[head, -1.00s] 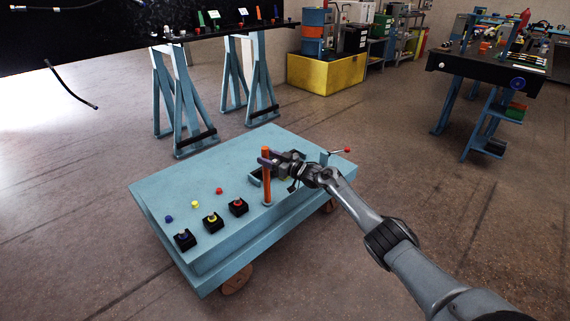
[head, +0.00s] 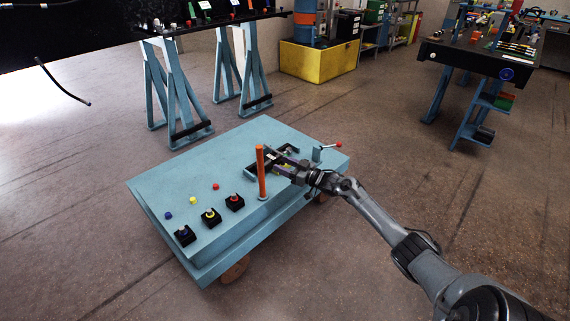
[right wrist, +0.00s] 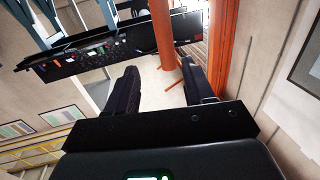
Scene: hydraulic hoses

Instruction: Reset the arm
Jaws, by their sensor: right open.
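My right arm reaches in from the lower right over a light blue wheeled cart (head: 180,160). My right gripper (head: 277,158) is just to the right of an upright orange post (head: 261,173) on the cart. Its two black fingers stand apart and empty in the right wrist view (right wrist: 160,82). I cannot tell from the head view how high it is above the cart. The hand partly hides a black tray (head: 254,170) and a yellow item near it. My left gripper is not in view.
Black blocks with blue (head: 184,235), yellow (head: 210,217) and red (head: 234,203) tops sit on the cart, with small coloured caps behind them. A black table (head: 480,56) is beyond; the floor between is clear.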

